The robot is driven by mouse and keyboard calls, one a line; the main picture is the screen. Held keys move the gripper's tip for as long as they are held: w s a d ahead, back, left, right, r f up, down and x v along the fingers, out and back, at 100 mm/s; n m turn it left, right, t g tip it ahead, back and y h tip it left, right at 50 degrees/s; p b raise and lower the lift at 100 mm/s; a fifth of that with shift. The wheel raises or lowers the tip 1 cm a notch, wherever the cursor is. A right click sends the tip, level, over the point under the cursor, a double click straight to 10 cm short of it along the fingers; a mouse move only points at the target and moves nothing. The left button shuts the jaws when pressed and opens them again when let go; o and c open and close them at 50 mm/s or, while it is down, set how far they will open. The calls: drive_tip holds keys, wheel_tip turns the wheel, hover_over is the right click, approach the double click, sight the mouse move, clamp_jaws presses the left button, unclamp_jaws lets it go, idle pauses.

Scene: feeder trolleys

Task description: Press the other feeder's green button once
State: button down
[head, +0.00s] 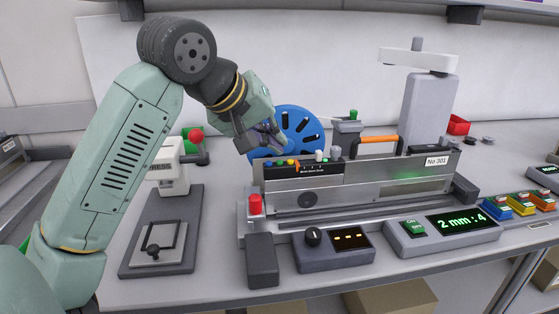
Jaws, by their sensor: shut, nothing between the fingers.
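A grey feeder (375,184) labelled No 301 lies along the bench, with a blue slotted reel (296,128) behind its left end. Its black top panel (312,171) carries a row of small coloured buttons, too small to tell apart surely. In front stands a grey box (405,246) with a green button (414,228) and a display reading 2 mm : 4. A second feeder does not show clearly. My gripper (277,140) is shut and empty, in front of the reel and above the panel's left end, apparently touching nothing.
A press (169,173) with a red knob stands left on a dark base. A red button (255,203) is at the feeder's left end. A dial box (330,254) stands in front. Blue, yellow and orange boxes (517,205) crowd the right. An orange handle (379,139) rises behind.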

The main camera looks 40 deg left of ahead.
sight(275, 163)
drive_tip(key=shift+f+b, duration=0.45)
drive_tip(key=shift+f, duration=0.3)
idle(0.6)
drive_tip(key=shift+r, duration=0.8)
drive_tip(key=shift+p, duration=0.3)
wheel_tip(275, 163, up, 5)
drive_tip(key=p, duration=0.3)
drive_tip(key=shift+p, duration=0.3)
idle(0.4)
